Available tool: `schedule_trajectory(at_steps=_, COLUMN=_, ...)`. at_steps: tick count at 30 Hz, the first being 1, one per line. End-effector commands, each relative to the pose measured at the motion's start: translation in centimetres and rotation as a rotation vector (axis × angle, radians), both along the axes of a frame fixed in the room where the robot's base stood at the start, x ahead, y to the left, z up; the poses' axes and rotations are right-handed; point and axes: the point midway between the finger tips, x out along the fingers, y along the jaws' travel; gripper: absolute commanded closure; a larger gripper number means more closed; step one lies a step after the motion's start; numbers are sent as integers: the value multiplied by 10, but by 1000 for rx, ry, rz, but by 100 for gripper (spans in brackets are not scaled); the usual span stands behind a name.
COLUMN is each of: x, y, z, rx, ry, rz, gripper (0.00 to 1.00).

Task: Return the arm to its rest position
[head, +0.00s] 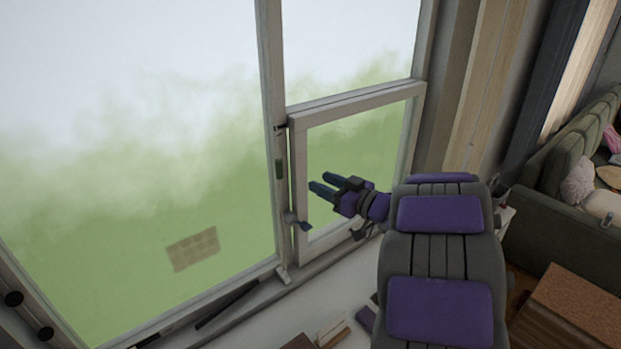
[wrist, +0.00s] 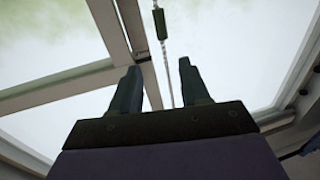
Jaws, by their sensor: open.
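My gripper (head: 322,188) is in front of the small lower window sash (head: 355,108), pointing left toward the window post. Its two dark fingers are apart with nothing between them in the head view. In the wrist view my gripper (wrist: 158,88) also shows open and empty, its fingers pointing up toward the window frame (wrist: 108,28). My arm, grey with purple pads, reaches up from the bottom of the head view. Some of its links hide part of the sill.
A window handle (head: 297,222) sits on the frame just below my gripper. A cord with a green toggle (wrist: 160,24) hangs beyond the fingers. A green sofa (head: 560,205) and a wooden box (head: 572,305) stand at the right. Small items lie below the sill.

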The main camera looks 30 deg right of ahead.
Motion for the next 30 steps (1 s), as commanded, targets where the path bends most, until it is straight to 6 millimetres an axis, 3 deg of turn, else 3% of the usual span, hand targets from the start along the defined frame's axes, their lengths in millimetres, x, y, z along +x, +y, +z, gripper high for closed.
schedule_trajectory(at_steps=6, x=-12, y=-5, z=-1, rx=1, ry=1, rz=0, gripper=54)
schedule_trajectory(at_steps=22, x=-13, y=-5, z=-1, rx=1, ry=1, rz=0, gripper=54)
schedule_trajectory(at_steps=30, x=4, y=-16, z=-12, rx=-120, ry=56, rz=-173, gripper=54)
